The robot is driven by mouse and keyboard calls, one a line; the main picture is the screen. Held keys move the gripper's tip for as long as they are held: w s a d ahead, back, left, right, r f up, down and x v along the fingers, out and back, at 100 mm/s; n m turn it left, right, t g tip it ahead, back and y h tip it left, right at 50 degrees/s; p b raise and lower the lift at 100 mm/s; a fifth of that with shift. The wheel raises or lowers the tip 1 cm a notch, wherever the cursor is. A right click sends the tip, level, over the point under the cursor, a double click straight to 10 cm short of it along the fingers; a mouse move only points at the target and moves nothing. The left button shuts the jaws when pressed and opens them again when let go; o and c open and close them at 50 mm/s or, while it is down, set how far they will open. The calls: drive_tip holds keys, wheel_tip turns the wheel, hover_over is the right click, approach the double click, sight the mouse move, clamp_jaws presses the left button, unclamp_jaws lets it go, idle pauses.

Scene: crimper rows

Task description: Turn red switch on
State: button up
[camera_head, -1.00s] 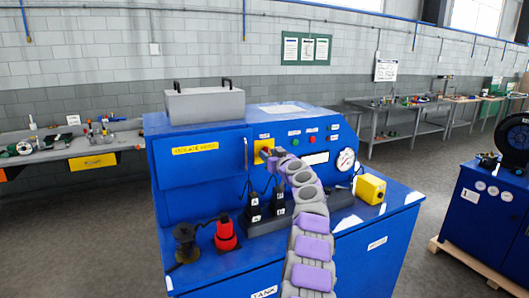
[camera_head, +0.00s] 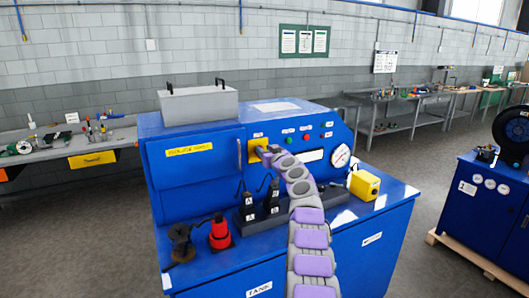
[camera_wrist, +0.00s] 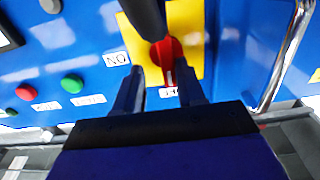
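The red switch (camera_wrist: 167,54) is a red rotary knob with a white mark, on a yellow plate (camera_wrist: 190,25) on the blue panel in the wrist view. In the head view the yellow plate (camera_head: 255,144) shows at the panel's left part, but my arm's end hides the knob. My gripper (camera_wrist: 160,70) is at the knob, with its two dark fingers apart, one on either side of the knob's lower part. I cannot tell whether they touch it. A dark rounded shape covers part of the knob from above in the wrist view.
Green (camera_wrist: 72,84) and red (camera_wrist: 25,91) buttons sit left of the switch in the wrist view. A metal handle (camera_wrist: 286,55) stands out at right. On the console ledge are a red-and-black device (camera_head: 220,234), black levers and a yellow box (camera_head: 364,185).

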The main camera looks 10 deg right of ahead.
drive_tip(key=shift+f, duration=0.1)
drive_tip(key=shift+c, duration=0.8)
drive_tip(key=shift+a, duration=0.7)
clamp_jaws()
drive_tip(key=shift+d, duration=0.15)
drive_tip(key=shift+d, duration=0.1)
drive_tip(key=shift+m, duration=0.4)
drive_tip(key=shift+w+d+f+m+p, duration=0.1)
drive_tip(key=shift+d+f+m, duration=0.1)
drive_tip(key=shift+m, duration=2.65)
drive_tip(key=shift+w+d+f+m+p, duration=0.1)
drive_tip(key=shift+d+f+m, duration=0.15)
drive_tip(key=shift+m, duration=2.65)
drive_tip(key=shift+d+f+m+p, duration=0.1)
drive_tip(key=shift+d+f+m, duration=0.1)
drive_tip(key=shift+m, duration=2.65)
